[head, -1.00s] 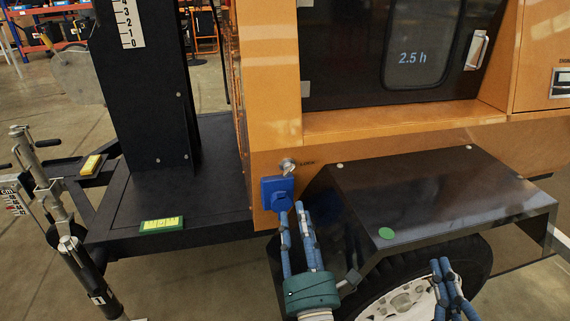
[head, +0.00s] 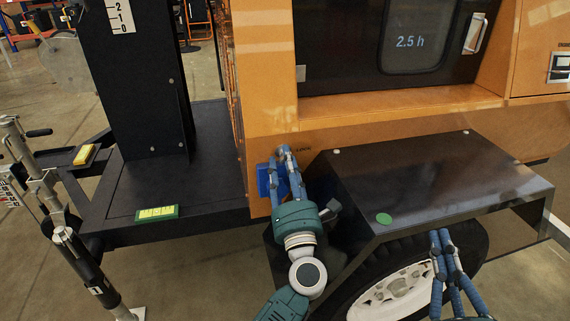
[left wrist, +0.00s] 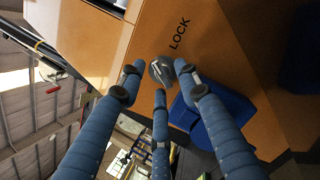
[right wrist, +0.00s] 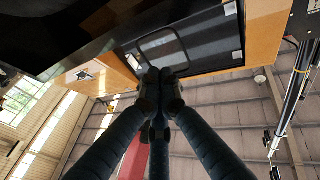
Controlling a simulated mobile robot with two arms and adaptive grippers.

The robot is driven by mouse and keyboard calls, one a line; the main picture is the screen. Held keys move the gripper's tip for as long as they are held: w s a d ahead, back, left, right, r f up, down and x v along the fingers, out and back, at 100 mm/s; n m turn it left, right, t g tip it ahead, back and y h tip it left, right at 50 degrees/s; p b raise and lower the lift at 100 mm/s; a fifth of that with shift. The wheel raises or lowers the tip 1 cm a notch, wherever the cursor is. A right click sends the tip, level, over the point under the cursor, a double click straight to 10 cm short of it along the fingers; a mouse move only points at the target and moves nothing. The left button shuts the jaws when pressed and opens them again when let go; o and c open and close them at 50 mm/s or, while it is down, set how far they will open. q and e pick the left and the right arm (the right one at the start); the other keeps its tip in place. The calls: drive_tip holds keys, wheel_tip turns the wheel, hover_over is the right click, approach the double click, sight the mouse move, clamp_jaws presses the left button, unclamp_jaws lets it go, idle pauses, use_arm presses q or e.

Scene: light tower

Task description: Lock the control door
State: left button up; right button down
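The control door (head: 350,70) is a dark panel with a window reading "2.5 h" and a silver handle (head: 474,33), and it looks closed. The metal lock (left wrist: 161,69) sits on the orange body beside the word "LOCK" in the left wrist view. My left gripper (head: 284,154) is at the lock and hides most of it in the head view. Its fingers (left wrist: 158,78) are spread around the lock; the right finger is close to it, and contact is unclear. My right gripper (head: 440,240) is empty over the wheel, its fingertips together in the right wrist view (right wrist: 161,82).
A blue socket box (head: 263,180) is just below the lock, beside my left fingers. A black fender (head: 440,185) with a green dot stands to the right, above the wheel (head: 400,290). The black mast (head: 140,90) rises at the left.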

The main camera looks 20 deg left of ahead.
use_arm(q)
clamp_jaws()
drive_tip(key=m+p, duration=0.3)
drive_tip(key=p, duration=0.1)
drive_tip(key=shift+r, duration=0.15)
use_arm(e)
drive_tip(key=s+d+f+g+h, duration=0.1)
drive_tip(key=s+f+g, duration=0.3)
drive_tip(key=f, duration=0.6)
drive_tip(key=s+d+f+g+h, duration=0.2)
drive_tip(key=s+d+f+g, duration=0.2)
drive_tip(key=f+g, duration=0.3)
wheel_tip(320, 180, down, 4)
drive_tip(key=shift+s+m+h, duration=0.3)
drive_tip(key=shift+s, duration=0.2)
use_arm(q)
unclamp_jaws()
use_arm(e)
drive_tip(key=shift+r, duration=0.1)
